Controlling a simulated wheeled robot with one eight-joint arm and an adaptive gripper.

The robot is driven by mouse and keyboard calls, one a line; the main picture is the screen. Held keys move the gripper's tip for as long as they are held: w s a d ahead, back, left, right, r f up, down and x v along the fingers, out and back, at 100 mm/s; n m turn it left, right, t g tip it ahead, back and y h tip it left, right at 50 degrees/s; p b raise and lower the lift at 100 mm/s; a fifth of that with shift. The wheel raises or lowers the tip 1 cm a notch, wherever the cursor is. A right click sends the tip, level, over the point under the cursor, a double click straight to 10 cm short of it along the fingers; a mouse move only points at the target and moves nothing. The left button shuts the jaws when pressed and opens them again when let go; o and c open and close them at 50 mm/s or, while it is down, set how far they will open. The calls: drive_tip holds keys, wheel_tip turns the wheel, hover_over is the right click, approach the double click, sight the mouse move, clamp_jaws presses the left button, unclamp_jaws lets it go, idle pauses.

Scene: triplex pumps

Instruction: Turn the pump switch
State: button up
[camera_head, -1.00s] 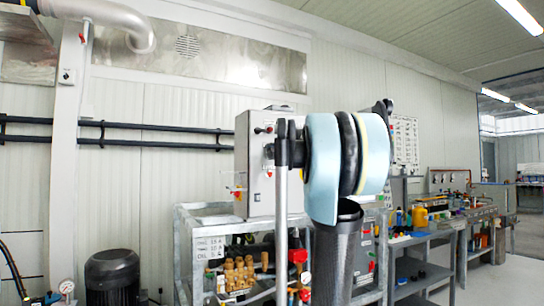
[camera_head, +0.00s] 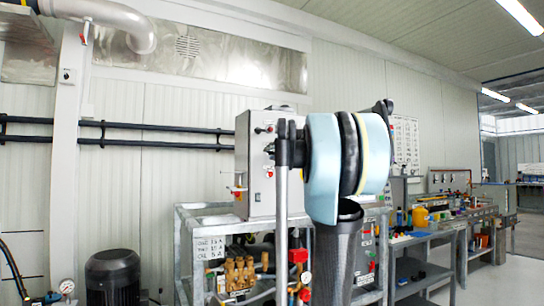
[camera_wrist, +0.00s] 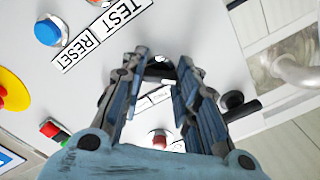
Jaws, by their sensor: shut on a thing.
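The control box (camera_head: 258,185) is a light grey panel with small switches and buttons, left of my arm in the head view. In the wrist view my gripper (camera_wrist: 161,68) is at the panel face, with its two blue-and-black fingers around a small dark switch (camera_wrist: 158,73). It is shut on this switch, which the fingertips mostly hide, so its angle cannot be read. A pale label shows between the fingers below it. In the head view my arm hides the gripper.
TEST and RESET labels (camera_wrist: 103,35), a blue button (camera_wrist: 48,31), a yellow-and-red button (camera_wrist: 8,92) and a black knob (camera_wrist: 238,105) surround the fingers. A metal frame holds brass pump parts (camera_head: 240,272). A dark motor (camera_head: 112,277) stands at left.

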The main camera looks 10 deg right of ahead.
idle(0.3)
drive_tip(key=o, duration=1.1)
drive_tip(key=shift+f, duration=0.1)
drive_tip(key=v, duration=1.1)
drive_tip(key=shift+s+d, duration=0.15)
drive_tip(key=shift+s, duration=0.2)
